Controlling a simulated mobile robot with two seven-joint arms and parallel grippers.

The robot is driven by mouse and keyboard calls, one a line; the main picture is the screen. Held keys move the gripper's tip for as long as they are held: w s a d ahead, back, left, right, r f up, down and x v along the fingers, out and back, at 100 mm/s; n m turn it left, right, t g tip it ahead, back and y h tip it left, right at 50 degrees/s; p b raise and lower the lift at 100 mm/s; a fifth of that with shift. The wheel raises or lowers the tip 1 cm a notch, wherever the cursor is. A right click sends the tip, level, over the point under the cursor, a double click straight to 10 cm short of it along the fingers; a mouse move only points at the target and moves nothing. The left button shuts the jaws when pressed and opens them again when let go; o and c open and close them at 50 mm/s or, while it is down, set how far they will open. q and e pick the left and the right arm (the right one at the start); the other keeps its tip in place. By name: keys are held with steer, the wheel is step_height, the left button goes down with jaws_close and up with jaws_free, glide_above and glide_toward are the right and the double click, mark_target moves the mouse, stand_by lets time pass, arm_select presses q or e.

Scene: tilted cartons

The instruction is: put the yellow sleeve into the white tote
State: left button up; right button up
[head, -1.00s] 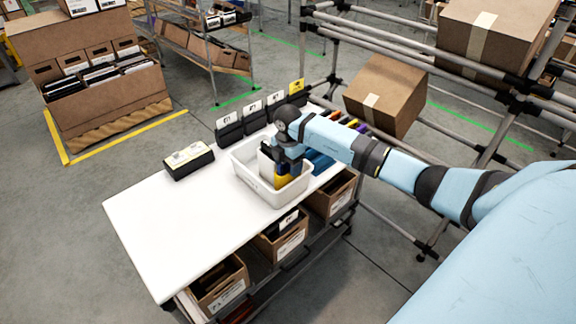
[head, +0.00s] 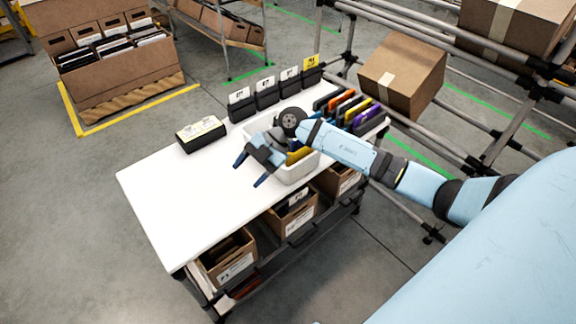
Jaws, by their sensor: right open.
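The white tote (head: 297,173) stands on the white table, partly covered by my right arm. A yellow sleeve (head: 300,155) shows inside the tote, beside my right wrist; its lower part is hidden. My right gripper (head: 249,172) is open and empty, its blue fingers pointing left and down over the table just left of the tote. It is apart from the yellow sleeve. My left gripper is not in view.
A black box with a pale label (head: 201,134) stands on the table (head: 185,190) left of the tote. Black holders with cards (head: 267,94) line the back edge. Several coloured sleeves (head: 348,108) stand at the right end. The table's front left is clear.

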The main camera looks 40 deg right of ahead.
steer(key=s+a+r+m+t+y, duration=0.2)
steer(key=s+a+m+t+y, duration=0.4)
steer(key=a+t, duration=0.35)
steer(key=s+d+f+m+h, duration=0.4)
steer(key=s+f+m+h, duration=0.9)
steer(key=s+f+m, duration=0.3)
arm_select(q)
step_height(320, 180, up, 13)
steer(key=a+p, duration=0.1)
steer(key=p, duration=1.4)
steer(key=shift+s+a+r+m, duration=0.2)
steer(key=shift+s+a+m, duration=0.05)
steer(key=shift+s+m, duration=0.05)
arm_select(e)
step_height(320, 180, up, 14)
steer(key=s+d+n, duration=0.1)
steer(key=shift+s+t, duration=0.15)
steer(key=shift+t, duration=0.2)
steer(key=shift+d, duration=0.1)
